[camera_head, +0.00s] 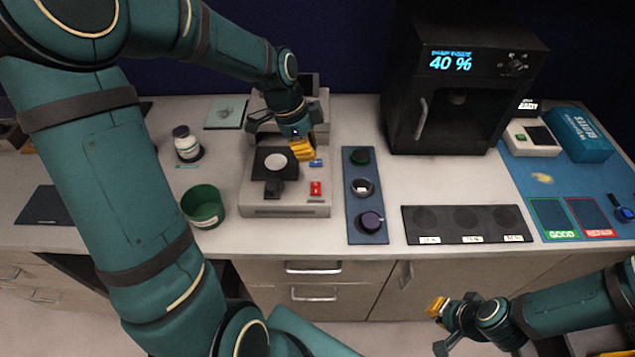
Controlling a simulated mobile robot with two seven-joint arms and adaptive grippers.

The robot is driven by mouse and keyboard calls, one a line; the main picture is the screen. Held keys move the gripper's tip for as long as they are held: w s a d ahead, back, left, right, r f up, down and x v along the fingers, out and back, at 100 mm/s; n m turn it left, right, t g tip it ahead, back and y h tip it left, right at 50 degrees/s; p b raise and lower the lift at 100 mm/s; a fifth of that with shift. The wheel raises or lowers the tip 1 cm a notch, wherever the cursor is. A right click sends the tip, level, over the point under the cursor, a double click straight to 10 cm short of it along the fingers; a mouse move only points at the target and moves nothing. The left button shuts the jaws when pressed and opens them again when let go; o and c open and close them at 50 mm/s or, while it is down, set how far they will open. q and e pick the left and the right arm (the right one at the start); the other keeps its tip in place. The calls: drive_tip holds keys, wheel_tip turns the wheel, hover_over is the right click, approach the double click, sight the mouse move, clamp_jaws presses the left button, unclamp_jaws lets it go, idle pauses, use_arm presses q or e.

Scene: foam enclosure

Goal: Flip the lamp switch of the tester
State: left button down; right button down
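The tester (288,210) is a beige-grey bench device at the centre left of the counter. It has a dark stage with a pale round disc (276,160), a red switch (316,188) at its front right and a small blue switch (316,163) behind that. I cannot read which one is the lamp switch. My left gripper (303,151) is above the tester's right side, just behind the blue switch, with its yellow fingertips together and nothing seen between them. I cannot tell if it touches the tester. My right gripper (438,328) is open and empty, low in front of the counter.
A blue strip with round holders (353,225) lies right of the tester. A black oven-like box (455,112) reads 40 %. A dark three-place tray (469,241) and a blue sorting mat (535,190) lie right.

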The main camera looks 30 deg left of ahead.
sight(318, 193)
use_arm(q)
drive_tip(key=x, duration=0.7)
drive_tip(key=s+a+x, duration=0.1)
drive_tip(key=x, duration=0.3)
drive_tip(key=shift+d+f+b, duration=0.1)
drive_tip(key=shift+f+b, duration=0.2)
drive_tip(key=shift+f+b, duration=0.25)
drive_tip(key=shift+b, duration=0.1)
drive_tip(key=b, duration=0.3)
drive_tip(key=shift+s+d+f+t+y, duration=0.15)
drive_tip(key=shift+s+f+t+y, duration=0.15)
drive_tip(key=shift+f+t, duration=0.1)
drive_tip(key=shift+s+d+f, duration=0.1)
drive_tip(key=shift+s, duration=0.05)
